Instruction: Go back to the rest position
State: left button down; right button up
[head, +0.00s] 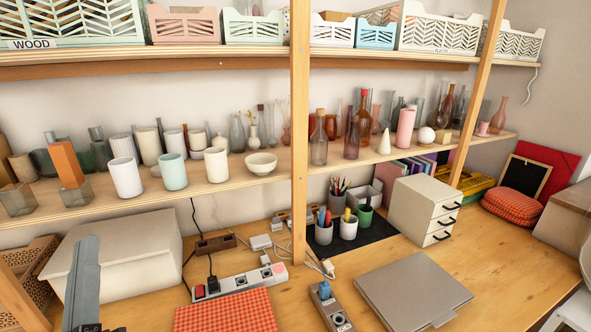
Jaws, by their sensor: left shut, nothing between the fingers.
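My left gripper (88,250) shows as a grey upright shape at the lower left. It is shut and empty. It stands in front of a white box (130,245) on the wooden desk (330,290) and hides part of that box. I cannot tell how far it is from the box. My right gripper is not in view.
A wooden shelf (230,185) carries cups, vases, a bowl (261,163) and bottles. A wooden post (299,120) stands mid-view. The desk holds a red checked notebook (226,312), power strips (240,281), a grey laptop (412,292) and a drawer unit (422,208).

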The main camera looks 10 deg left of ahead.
pick_arm(q)
notch_tip(320, 180, up, 14)
jog(key=s+d+m+t+h+p, duration=0.2)
jog(key=t, duration=0.2)
jog(key=s+d+r+m+t+h, duration=0.3)
jog(key=d+m+h, duration=0.4)
jog(key=m+h, duration=0.55)
notch_tip(320, 180, up, 39)
jog(key=p, duration=3.7)
jog(key=shift+w+n+p, duration=0.4)
jog(key=shift+w+n, duration=0.05)
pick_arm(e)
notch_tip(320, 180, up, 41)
pick_arm(q)
jog(key=shift+r, duration=0.1)
